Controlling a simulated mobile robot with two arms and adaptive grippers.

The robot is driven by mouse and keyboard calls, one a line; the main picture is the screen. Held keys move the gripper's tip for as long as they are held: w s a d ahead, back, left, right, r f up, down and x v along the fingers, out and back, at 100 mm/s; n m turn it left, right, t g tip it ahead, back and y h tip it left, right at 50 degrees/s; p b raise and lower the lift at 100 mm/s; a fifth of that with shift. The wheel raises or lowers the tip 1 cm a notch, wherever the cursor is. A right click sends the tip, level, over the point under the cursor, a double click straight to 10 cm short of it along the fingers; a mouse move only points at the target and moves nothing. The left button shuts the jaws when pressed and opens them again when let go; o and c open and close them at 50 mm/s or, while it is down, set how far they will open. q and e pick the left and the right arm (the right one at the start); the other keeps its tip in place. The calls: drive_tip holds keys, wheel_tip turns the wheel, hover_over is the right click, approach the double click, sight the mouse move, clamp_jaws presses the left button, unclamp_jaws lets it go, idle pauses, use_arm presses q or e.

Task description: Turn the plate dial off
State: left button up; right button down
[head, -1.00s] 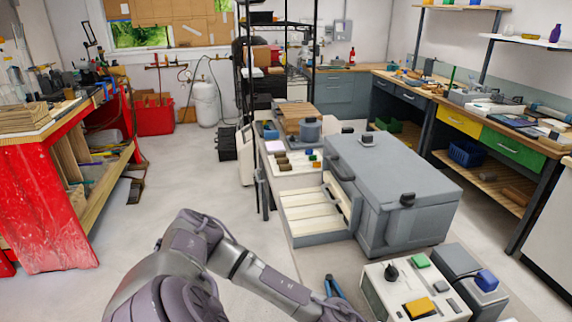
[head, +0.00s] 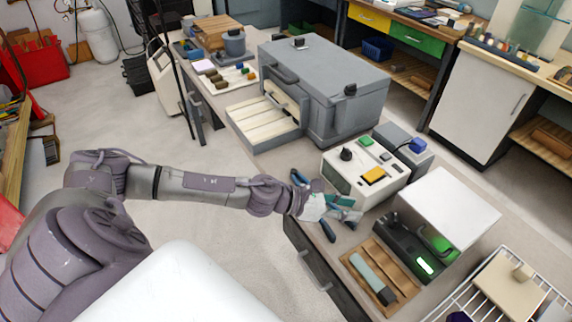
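A cream control box (head: 365,170) stands on the bench right of centre, with a black dial (head: 346,154), a green button (head: 366,141) and a yellow button (head: 373,176) on top. The way the dial points is too small to read. My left gripper (head: 348,208) comes in from the left and is at the front of this box, lower in the picture than the dial and apart from it. Its fingers look spread, with nothing seen held between them. My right gripper is not in view.
A grey box with a blue button (head: 417,146) stands behind the control box. A large grey chest (head: 325,80) is further back. A white-topped device with a green light (head: 425,265), a wooden tray (head: 366,258) and a wire rack (head: 470,299) lie to the right and front.

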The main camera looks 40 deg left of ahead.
use_arm(q)
drive_tip(key=w+d+n+t+y, duration=0.25)
drive_tip(key=d+n+t, duration=0.2)
drive_tip(key=n, duration=0.85)
drive_tip(key=s+a+f+n+g+y, duration=0.1)
drive_tip(key=s+f+n+y, duration=0.1)
drive_tip(key=n, duration=0.3)
drive_tip(key=s+a+f+n+g+y, duration=0.1)
drive_tip(key=s+f+n+y, duration=0.1)
drive_tip(key=n, duration=0.4)
drive_tip(key=s+a+f+n+g+y, duration=0.1)
drive_tip(key=s+a+f+n+y, duration=0.1)
drive_tip(key=n, duration=0.4)
drive_tip(key=shift+s+f+g+y+b, duration=0.2)
drive_tip(key=shift+s+f+y, duration=0.1)
drive_tip(key=shift+f, duration=0.35)
drive_tip(key=shift+s+f+g+y+b, duration=0.15)
drive_tip(key=shift+s+f, duration=0.15)
drive_tip(key=shift+f, duration=0.3)
drive_tip(key=s+a+f+n+g+y, duration=0.1)
drive_tip(key=s+f+n+g, duration=0.5)
drive_tip(key=s+f+n, duration=0.4)
drive_tip(key=shift+s+a+f+b, duration=0.35)
drive_tip(key=shift+s+f+b, duration=0.1)
drive_tip(key=shift+s+f, duration=1)
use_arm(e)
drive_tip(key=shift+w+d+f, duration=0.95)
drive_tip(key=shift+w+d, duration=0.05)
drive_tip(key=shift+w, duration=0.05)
